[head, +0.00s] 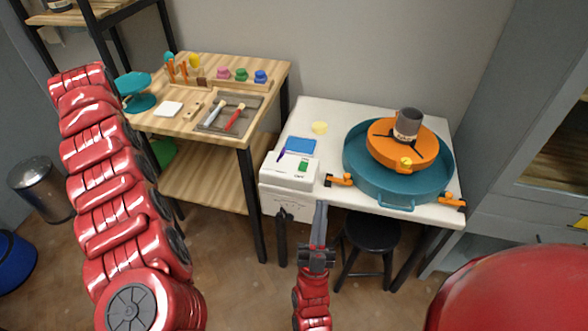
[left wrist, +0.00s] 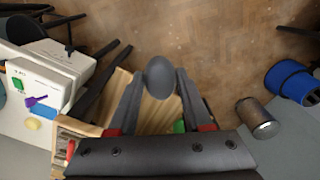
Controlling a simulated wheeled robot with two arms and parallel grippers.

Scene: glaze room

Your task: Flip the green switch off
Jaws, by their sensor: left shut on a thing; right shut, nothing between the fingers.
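The green switch (head: 303,166) is on the front right of a white control box (head: 285,175) at the left end of the white table. It also shows at the left edge of the left wrist view (left wrist: 18,86). I cannot tell which way it is tipped. My right gripper (head: 320,207) is shut and empty, pointing up at the table's front edge, right of the box and apart from the switch. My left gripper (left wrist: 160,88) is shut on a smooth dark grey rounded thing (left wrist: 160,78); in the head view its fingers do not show.
A purple lever (head: 282,155) stands beside the switch on the box. A teal basin (head: 360,178) with an orange wheel (head: 378,150) and grey cup (head: 407,124) fills the table's right. A wooden bench (head: 270,75) stands left, a black stool (head: 371,232) below.

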